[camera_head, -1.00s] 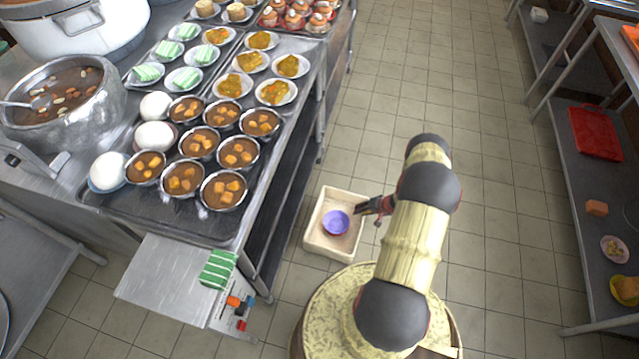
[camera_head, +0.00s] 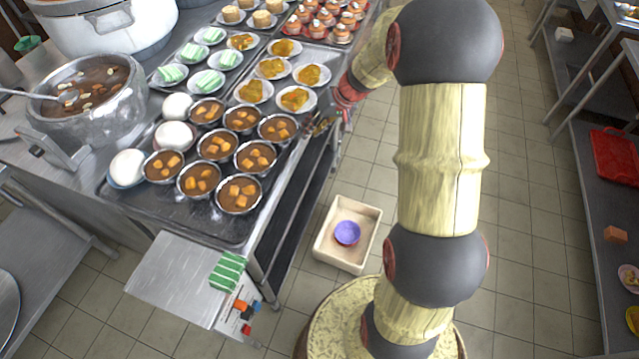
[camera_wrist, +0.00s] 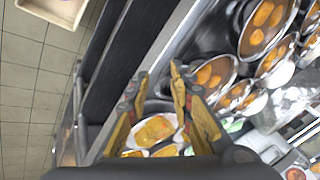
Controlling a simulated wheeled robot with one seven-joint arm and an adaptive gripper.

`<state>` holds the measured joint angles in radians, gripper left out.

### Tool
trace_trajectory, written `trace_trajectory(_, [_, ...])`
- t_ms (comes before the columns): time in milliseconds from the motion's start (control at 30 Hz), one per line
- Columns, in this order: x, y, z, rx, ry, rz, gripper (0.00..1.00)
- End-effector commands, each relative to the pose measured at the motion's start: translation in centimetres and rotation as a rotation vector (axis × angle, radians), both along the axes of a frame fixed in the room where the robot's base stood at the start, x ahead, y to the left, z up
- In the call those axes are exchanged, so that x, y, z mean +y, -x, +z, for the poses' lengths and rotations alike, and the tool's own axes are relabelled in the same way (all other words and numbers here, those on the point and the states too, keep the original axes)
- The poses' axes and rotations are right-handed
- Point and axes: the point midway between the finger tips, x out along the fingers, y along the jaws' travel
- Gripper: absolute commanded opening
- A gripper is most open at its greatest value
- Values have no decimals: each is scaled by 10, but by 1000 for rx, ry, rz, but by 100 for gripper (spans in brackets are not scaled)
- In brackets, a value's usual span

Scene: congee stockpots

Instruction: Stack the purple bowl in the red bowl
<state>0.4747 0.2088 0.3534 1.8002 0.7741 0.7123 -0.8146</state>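I cannot make out a clearly red bowl; a small bowl with a dull reddish rim is mostly hidden under a white round bun (camera_head: 175,136) on the counter. My gripper (camera_head: 312,125) is at the counter's right edge, above the tray, away from the purple bowl. In the wrist view my gripper (camera_wrist: 160,76) has its fingers apart with nothing between them, and a corner of the box (camera_wrist: 62,12) shows.
Several metal bowls of brown soup (camera_head: 216,146) and plates of yellow food (camera_head: 295,98) crowd the tray near my gripper. A large stockpot (camera_head: 85,95) stands at left. A red tray (camera_head: 614,155) lies on the right shelf. The floor between is clear.

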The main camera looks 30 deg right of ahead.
Motion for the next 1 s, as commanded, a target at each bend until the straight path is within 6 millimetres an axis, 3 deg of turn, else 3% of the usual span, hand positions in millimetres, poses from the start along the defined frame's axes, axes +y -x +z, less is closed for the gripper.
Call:
trace_trajectory(33, [18,9,26,-7,21,26,23])
trace_trajectory(200, [71,53,90,-5,85,90,23])
trace_trajectory(500, [136,159,167,-24,226,157,23])
trace_trajectory(800, [157,263,196,-86,366,158,23])
trace_trajectory(1000, [154,296,198,-117,414,142,23])
